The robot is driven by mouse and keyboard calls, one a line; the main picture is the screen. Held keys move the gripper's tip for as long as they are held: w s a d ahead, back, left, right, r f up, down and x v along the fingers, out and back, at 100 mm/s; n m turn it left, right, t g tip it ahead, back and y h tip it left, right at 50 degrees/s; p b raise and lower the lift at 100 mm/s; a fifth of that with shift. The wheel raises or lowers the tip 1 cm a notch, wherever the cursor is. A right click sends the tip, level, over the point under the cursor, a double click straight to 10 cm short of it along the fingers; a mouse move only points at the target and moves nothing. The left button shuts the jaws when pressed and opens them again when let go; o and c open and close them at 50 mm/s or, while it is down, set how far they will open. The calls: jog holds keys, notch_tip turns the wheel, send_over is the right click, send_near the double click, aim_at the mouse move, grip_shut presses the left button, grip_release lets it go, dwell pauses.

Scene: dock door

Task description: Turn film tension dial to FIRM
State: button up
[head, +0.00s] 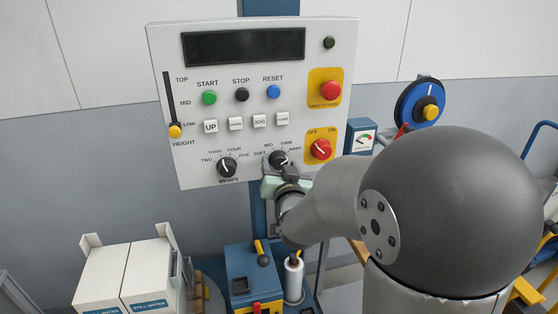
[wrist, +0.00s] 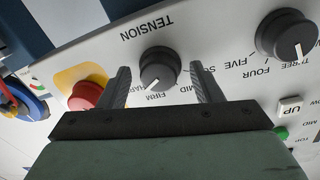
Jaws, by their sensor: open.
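The film tension dial (wrist: 158,66) is a dark round knob on the control panel, labelled TENSION, with SOFT, MID, FIRM and HARD marks. In the wrist view its white pointer line aims toward the gap between FIRM and HARD; I cannot tell exactly which mark it meets. My gripper (wrist: 160,72) is open, one finger on each side of the dial, with clear gaps to it. In the head view the dial (head: 278,157) is partly hidden behind my gripper (head: 284,171), which is at the panel's lower edge.
The control panel (head: 220,110) also carries the WRAPS dial (head: 227,167) to the left and a red OFF/ON switch (head: 320,149) close on the right. A yellow-backed red stop button (head: 331,91) is above. White boxes (head: 130,275) stand below left.

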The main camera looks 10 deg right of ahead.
jog(key=c, duration=1)
jog(key=shift+f+n+b, duration=0.15)
jog(key=shift+n+b, duration=0.15)
jog(key=shift+b, duration=0.5)
jog(key=shift+f+n+b, duration=0.1)
jog(key=shift+n+b, duration=0.6)
jog(key=shift+b, duration=0.25)
jog(key=n+b, duration=0.2)
jog(key=b, duration=0.1)
jog(key=n+b, duration=0.3)
jog(key=shift+d+n+t, duration=0.1)
jog(key=shift+n+t, duration=0.2)
jog(key=shift+r+n+b, duration=0.25)
jog(key=shift+n+b, duration=0.05)
jog(key=shift+b, duration=0.05)
